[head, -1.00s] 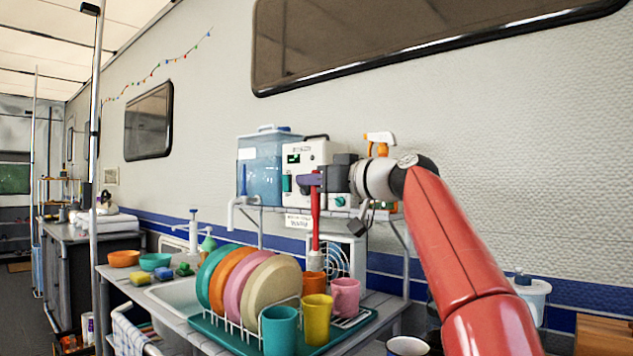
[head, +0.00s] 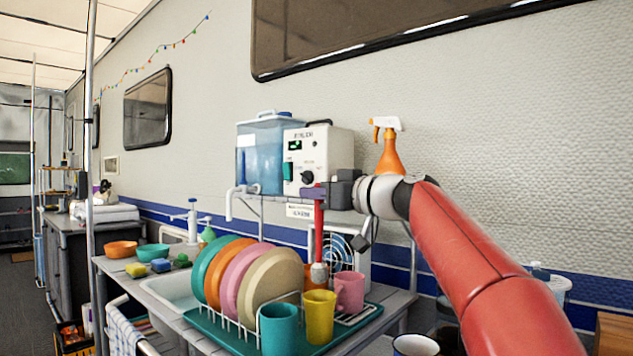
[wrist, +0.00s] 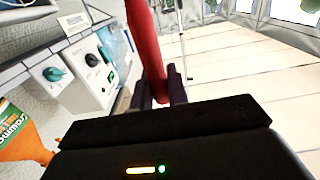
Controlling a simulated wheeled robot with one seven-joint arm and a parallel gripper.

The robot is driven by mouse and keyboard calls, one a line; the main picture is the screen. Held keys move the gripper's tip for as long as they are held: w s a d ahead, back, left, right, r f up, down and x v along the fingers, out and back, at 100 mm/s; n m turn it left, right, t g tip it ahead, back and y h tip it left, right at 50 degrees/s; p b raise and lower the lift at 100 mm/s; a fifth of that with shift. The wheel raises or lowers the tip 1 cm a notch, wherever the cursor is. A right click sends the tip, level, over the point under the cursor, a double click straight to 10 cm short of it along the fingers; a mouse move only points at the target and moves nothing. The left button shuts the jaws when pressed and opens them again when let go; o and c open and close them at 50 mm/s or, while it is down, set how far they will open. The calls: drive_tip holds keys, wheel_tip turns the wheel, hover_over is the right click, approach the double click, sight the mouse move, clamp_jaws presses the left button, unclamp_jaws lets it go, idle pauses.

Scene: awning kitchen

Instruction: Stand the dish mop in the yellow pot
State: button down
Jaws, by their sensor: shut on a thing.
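The yellow pot (head: 320,320) stands upright at the front right of the dish rack. The pot's inside is hidden.
A teal cup (head: 278,328), a pink mug (head: 349,291) and an orange cup (head: 309,277) crowd the yellow pot. Plates (head: 270,285) stand in the rack at left. A white control box (head: 318,155) and orange spray bottle (head: 389,152) are on the shelf behind.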

sight(317, 232)
drive_tip(key=shift+f+b, duration=3.85)
drive_tip(key=shift+f, duration=0.05)
drive_tip(key=c, duration=1.3)
unclamp_jaws()
drive_tip(key=b+v, duration=0.2)
drive_tip(key=v, duration=0.5)
drive_tip(key=shift+s+d, duration=0.25)
drive_tip(key=shift+d, duration=0.05)
